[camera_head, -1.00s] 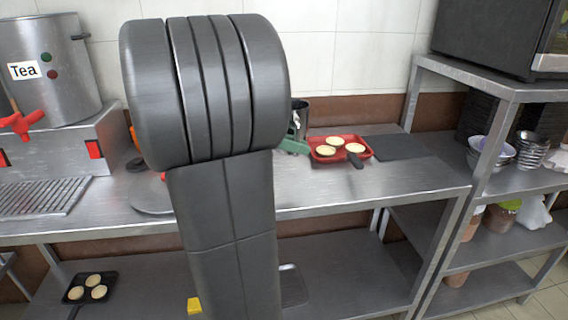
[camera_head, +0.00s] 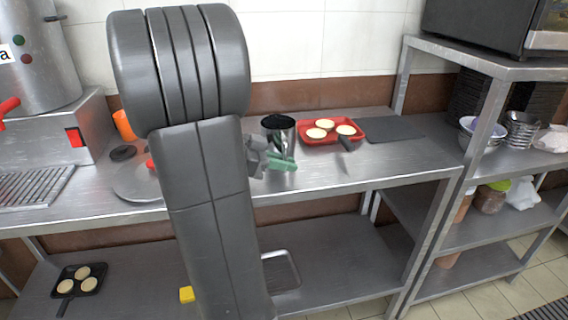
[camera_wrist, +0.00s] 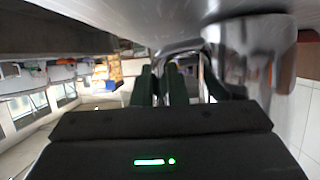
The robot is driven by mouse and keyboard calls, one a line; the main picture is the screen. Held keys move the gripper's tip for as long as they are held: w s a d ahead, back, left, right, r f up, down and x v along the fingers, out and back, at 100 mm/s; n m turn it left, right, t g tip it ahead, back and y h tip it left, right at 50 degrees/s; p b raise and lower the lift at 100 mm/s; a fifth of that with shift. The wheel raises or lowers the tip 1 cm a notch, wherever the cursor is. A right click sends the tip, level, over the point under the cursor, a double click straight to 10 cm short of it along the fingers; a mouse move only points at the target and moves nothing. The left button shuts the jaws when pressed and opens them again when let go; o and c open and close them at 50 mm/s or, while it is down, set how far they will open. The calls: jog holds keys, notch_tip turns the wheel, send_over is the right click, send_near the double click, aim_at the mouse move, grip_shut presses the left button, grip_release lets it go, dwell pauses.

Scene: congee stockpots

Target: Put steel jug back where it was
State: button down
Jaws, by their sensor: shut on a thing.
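The steel jug (camera_head: 279,128) is a shiny metal cylinder with a dark open top. It is upright at the counter, left of the red tray, and its lower part is partly hidden by my gripper. My gripper (camera_head: 281,163) has green fingertips and is shut on the jug's handle side. In the wrist view the jug (camera_wrist: 258,65) fills the right, with its handle (camera_wrist: 186,52) at the fingers (camera_wrist: 162,82). The jug's base is close to the counter; I cannot tell whether it touches.
The steel counter (camera_head: 350,178) holds a red tray (camera_head: 318,142) with pale round pieces, a dark mat (camera_head: 392,129) and a round metal lid (camera_head: 137,183). A tea urn (camera_head: 38,60) stands left and a shelf rack (camera_head: 490,80) right. Bare counter lies in front of the tray.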

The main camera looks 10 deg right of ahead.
jog(key=shift+f+b, duration=0.15)
jog(key=shift+b, duration=0.15)
jog(key=c, duration=1.4)
grip_release()
jog(key=shift+c, duration=0.2)
jog(key=shift+r+p, duration=0.2)
jog(key=shift+p, duration=0.1)
jog(key=shift+a+r, duration=0.1)
jog(key=shift+a, duration=0.05)
jog(key=p+v, duration=0.1)
jog(key=v, duration=1)
jog(key=shift+s+a, duration=0.1)
jog(key=shift+a, duration=0.25)
